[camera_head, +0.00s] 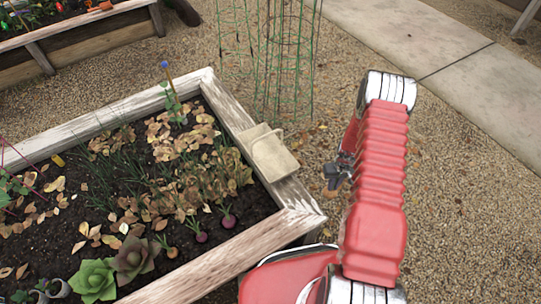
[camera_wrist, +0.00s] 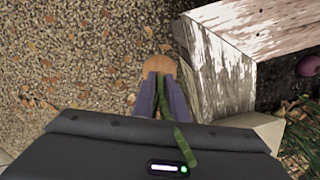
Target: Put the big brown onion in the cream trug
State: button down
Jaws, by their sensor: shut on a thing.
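My gripper (camera_wrist: 161,95) is shut on the big brown onion (camera_wrist: 160,63), whose round tan bulb shows beyond the fingertips. A green stem runs back between the fingers toward the gripper body. In the head view my gripper (camera_head: 334,178) hangs over the gravel, outside the bed and to the right of the trug. The onion is too small and dark there to make out clearly. The cream trug (camera_head: 272,156) sits on the right-hand rim of the bed, apart from my gripper. Its inside is hard to see. A pale corner low in the wrist view may be part of it.
The wooden raised bed (camera_head: 312,217) holds leaves, seedlings and several purple-topped roots (camera_head: 228,221). Green wire cages (camera_head: 265,60) stand behind the trug. Another bed (camera_head: 100,45) is at the upper left. Open gravel (camera_head: 470,150) lies to the right.

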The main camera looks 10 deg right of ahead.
jog(key=shift+w+a+r, duration=0.1)
jog(key=shift+r, duration=0.1)
jog(key=w+a+r+n, duration=0.1)
jog(key=a+r, duration=2.1)
jog(key=r, duration=0.4)
jog(key=shift+w+a, duration=0.2)
jog(key=shift+w, duration=0.2)
jog(key=shift+s, duration=0.1)
